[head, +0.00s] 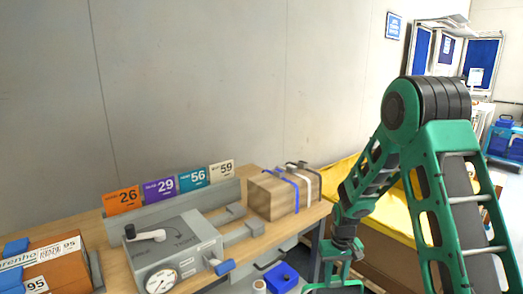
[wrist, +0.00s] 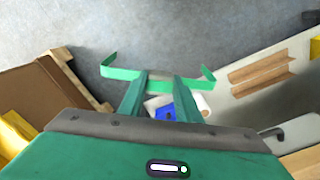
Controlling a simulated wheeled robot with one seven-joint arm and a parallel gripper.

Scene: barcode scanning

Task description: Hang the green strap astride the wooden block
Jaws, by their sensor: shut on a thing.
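The green strap (wrist: 122,73) is a thin band with both ends bent up. In the wrist view, my gripper (wrist: 163,82) is shut on its middle, and the ends stick out to either side. The wooden block (head: 268,196) sits at the right end of the table, up and to the left of my gripper. A blue strap (head: 291,188) and a pale strap (head: 306,184) hang over it.
A grey device with a dial (head: 172,255) stands on the table (head: 88,221), before numbered cards (head: 160,188). An orange-brown box (head: 50,268) is at the left. A blue bin (head: 283,277) is below the table's front. A yellow-covered crate (head: 395,224) is behind my arm.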

